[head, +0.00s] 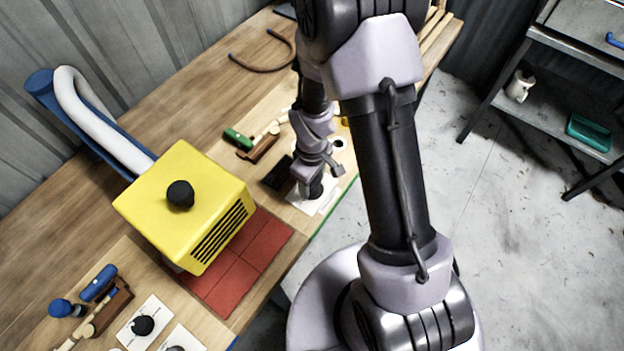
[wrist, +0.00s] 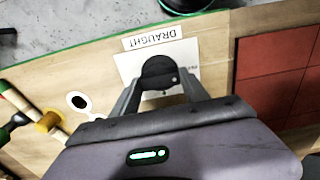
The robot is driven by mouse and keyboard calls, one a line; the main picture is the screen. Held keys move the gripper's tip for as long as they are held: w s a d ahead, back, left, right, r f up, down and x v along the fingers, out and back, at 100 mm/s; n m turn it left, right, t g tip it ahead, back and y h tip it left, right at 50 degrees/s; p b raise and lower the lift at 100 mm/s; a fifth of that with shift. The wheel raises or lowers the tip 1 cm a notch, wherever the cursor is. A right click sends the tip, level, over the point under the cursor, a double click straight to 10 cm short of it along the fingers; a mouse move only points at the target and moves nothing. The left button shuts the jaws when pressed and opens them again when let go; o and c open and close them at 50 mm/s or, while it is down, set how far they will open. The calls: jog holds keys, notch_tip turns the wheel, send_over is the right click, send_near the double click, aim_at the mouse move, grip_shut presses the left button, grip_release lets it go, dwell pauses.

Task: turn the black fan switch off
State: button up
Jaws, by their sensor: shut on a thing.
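The black fan switch (wrist: 160,70) is a round dark knob on a white plate (wrist: 128,66), beside a label reading DRAUGHT (wrist: 155,43). My gripper (wrist: 163,86) is shut on it, with one finger on each side. In the head view my gripper (head: 314,186) points down at the white plate (head: 303,203) near the bench's front edge. The switch is mostly hidden by the gripper there. Small print on the plate is partly covered and I cannot read it. I cannot tell the switch's on or off position.
A yellow box (head: 185,220) with a black knob on top stands on red tiles (head: 262,245), left of my gripper. A green-handled tool (head: 238,139) lies behind it. More black knobs (head: 143,325) sit on white plates at lower left. A shelf (head: 550,95) stands at right.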

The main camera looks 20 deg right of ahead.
aim_at(312, 184)
jog(key=o, duration=1.4)
notch_tip(312, 184, up, 17)
jog(key=p, duration=0.5)
jog(key=shift+r, duration=0.2)
jog(key=s+a+r+m+t+b, duration=0.1)
jog(key=s+r+m+t+b, duration=0.1)
jog(key=s+m+b, duration=0.2)
jog(key=s+a+r+m+t+y+b, duration=0.1)
jog(key=s+r+m+t+b, duration=0.1)
jog(key=s+m+b, duration=0.2)
jog(key=s+a+r+m+t+y+b, duration=0.1)
jog(key=s+r+m+b, duration=0.1)
jog(key=s+b, duration=0.3)
jog(key=shift+s+a+r+m+t, duration=0.1)
jog(key=shift+a+r+m+t, duration=0.1)
jog(key=shift+m, duration=0.25)
jog(key=shift+a+r+m+t, duration=0.1)
jog(key=shift+a+m+t, duration=0.1)
jog(key=shift+m, duration=0.25)
